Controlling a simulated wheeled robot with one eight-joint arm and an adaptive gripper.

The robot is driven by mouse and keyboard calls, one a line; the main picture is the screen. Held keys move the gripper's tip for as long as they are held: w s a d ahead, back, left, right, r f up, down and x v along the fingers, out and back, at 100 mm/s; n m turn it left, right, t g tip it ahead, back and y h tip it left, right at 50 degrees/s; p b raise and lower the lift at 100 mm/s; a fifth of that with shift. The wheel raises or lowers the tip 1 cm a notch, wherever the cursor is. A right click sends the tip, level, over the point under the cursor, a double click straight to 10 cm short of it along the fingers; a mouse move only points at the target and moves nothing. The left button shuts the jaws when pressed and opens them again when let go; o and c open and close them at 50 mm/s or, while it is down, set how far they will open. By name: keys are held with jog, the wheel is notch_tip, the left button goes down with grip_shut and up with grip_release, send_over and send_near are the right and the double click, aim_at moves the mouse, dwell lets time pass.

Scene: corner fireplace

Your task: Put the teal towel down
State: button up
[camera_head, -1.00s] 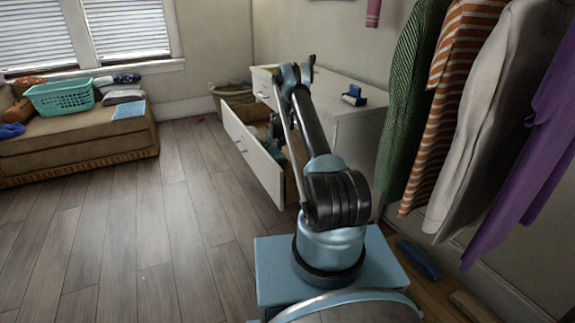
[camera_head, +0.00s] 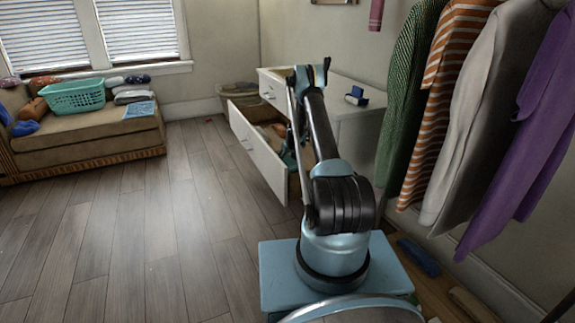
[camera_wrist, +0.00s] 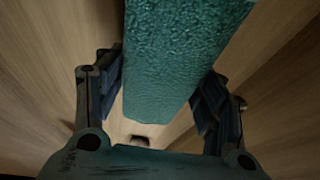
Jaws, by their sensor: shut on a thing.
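The teal towel (camera_wrist: 185,50) is a thick, textured folded piece in the wrist view. My gripper (camera_wrist: 165,85) has a finger on each side of it and is shut on it. Pale wood-grained surfaces surround them. In the head view my arm reaches over the open lower drawer (camera_head: 257,152) of the white dresser (camera_head: 357,125). My gripper end is low at the drawer, mostly hidden behind my arm. I cannot tell whether the towel touches the drawer bottom.
A wicker basket (camera_head: 236,91) stands behind the drawer. Hanging clothes (camera_head: 445,110) crowd the right side. A bench (camera_head: 85,150) with a teal laundry basket (camera_head: 76,97) and folded cloths is at left. The wooden floor (camera_head: 140,230) between is clear.

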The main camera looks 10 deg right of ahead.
jog(key=shift+d+f, duration=0.45)
jog(key=shift+d, duration=0.3)
jog(key=o, duration=1.2)
jog(key=shift+a, duration=0.1)
jog(key=shift+v, duration=3.8)
jog(key=shift+s, duration=0.1)
